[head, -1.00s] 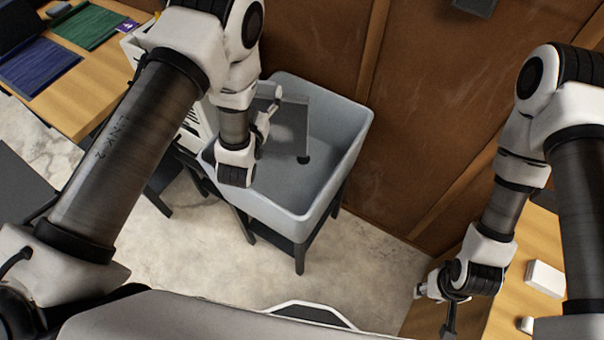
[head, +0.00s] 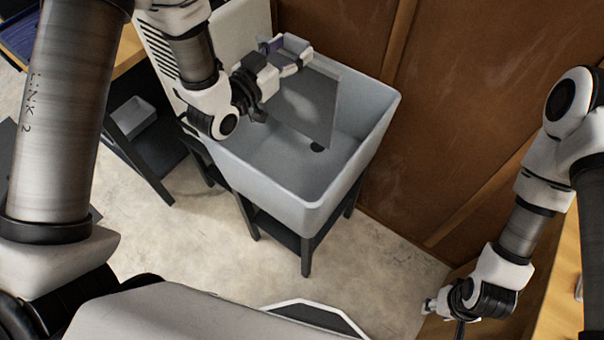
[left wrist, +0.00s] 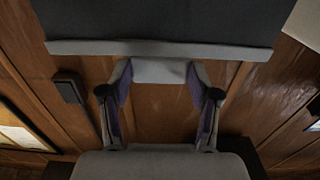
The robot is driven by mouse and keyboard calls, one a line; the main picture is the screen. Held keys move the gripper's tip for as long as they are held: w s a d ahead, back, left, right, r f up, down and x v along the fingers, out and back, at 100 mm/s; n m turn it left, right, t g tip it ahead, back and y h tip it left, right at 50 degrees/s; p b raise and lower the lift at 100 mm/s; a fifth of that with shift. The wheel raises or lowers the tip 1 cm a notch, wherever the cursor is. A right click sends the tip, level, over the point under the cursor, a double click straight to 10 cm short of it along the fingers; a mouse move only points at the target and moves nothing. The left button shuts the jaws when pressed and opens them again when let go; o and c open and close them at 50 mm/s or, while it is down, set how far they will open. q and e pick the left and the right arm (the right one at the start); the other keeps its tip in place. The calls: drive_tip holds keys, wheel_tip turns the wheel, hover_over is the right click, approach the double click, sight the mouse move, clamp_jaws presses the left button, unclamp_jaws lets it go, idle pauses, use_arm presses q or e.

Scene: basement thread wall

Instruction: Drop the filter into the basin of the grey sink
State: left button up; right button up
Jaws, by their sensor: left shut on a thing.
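The filter (head: 306,103) is a flat, grey, square panel. My left gripper (head: 285,60) is shut on its upper edge and holds it tilted over the back part of the grey sink (head: 272,196). The left wrist view shows the dark filter (left wrist: 160,22) with a pale rim, in front of the fingers of my left gripper (left wrist: 160,82). The panel hides part of the basin's back. A small dark spot shows at the panel's lower edge. My right gripper (head: 444,316) is at the lower right, away from the sink, fingers apart and empty.
A brown wooden wall (head: 470,110) stands close behind the sink. A white vented unit (head: 158,52) is at the sink's left. A dark stand with a grey bin (head: 134,116) is further left. A wooden tabletop lies at the right.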

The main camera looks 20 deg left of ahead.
use_arm(q)
drive_tip(key=shift+w+a+r, duration=0.15)
drive_tip(key=shift+r, duration=0.25)
wheel_tip(320, 180, down, 6)
drive_tip(key=b, duration=0.4)
drive_tip(key=shift+w+r, duration=0.1)
drive_tip(key=shift+r, duration=0.1)
use_arm(e)
wheel_tip(320, 180, down, 5)
drive_tip(key=shift+f, duration=0.1)
